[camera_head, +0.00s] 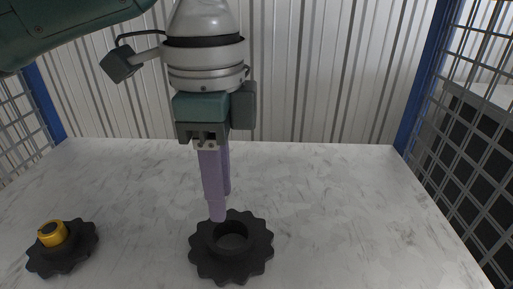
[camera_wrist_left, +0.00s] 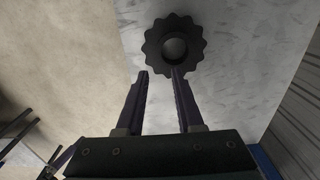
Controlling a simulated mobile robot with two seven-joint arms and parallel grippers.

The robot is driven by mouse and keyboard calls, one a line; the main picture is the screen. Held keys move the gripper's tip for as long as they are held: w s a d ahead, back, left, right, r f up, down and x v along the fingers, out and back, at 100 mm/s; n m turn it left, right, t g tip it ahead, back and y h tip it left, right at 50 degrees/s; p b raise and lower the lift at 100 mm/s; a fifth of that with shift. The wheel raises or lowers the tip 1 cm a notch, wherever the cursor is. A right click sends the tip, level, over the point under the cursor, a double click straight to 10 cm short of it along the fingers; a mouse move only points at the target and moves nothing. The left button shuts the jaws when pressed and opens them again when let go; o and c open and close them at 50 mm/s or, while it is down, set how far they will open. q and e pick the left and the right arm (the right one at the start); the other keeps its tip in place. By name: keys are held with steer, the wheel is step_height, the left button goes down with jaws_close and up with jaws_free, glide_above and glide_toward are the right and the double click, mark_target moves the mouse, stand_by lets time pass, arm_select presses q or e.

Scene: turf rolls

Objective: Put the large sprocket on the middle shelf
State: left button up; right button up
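A black toothed sprocket (camera_head: 233,265) with a wide raised ring and open centre lies flat on a white marbled surface (camera_head: 330,210); it looks the larger of two. It also shows in the left wrist view (camera_wrist_left: 154,45), beyond the fingertips. My left gripper (camera_head: 222,206) points down with its purple fingers at the sprocket's far edge. In the left wrist view the fingers (camera_wrist_left: 159,73) are apart, with nothing between them. In that view the right fingertip is close to the sprocket's rim; I cannot tell whether it touches. My right gripper is not in view.
A second black sprocket (camera_head: 77,244) with a yellow hub (camera_head: 52,234) lies at the left. Wire mesh panels with blue posts (camera_head: 428,75) stand at both sides, and a corrugated wall (camera_head: 330,80) is behind. The surface right of the large sprocket is clear. No middle shelf is identifiable.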

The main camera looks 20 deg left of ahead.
arm_select(q)
steer(key=s+d+f+n+t+h, duration=0.2)
steer(key=s+d+f+n+h, duration=0.15)
steer(key=s+d+f, duration=0.35)
steer(key=s+a+n+t+y, duration=0.1)
steer(key=s+a+n+y, duration=0.2)
steer(key=s+a+n, duration=0.6)
steer(key=s+a, duration=0.1)
steer(key=a, duration=0.2)
steer(key=shift+s+t, duration=0.15)
steer(key=shift+t, duration=0.15)
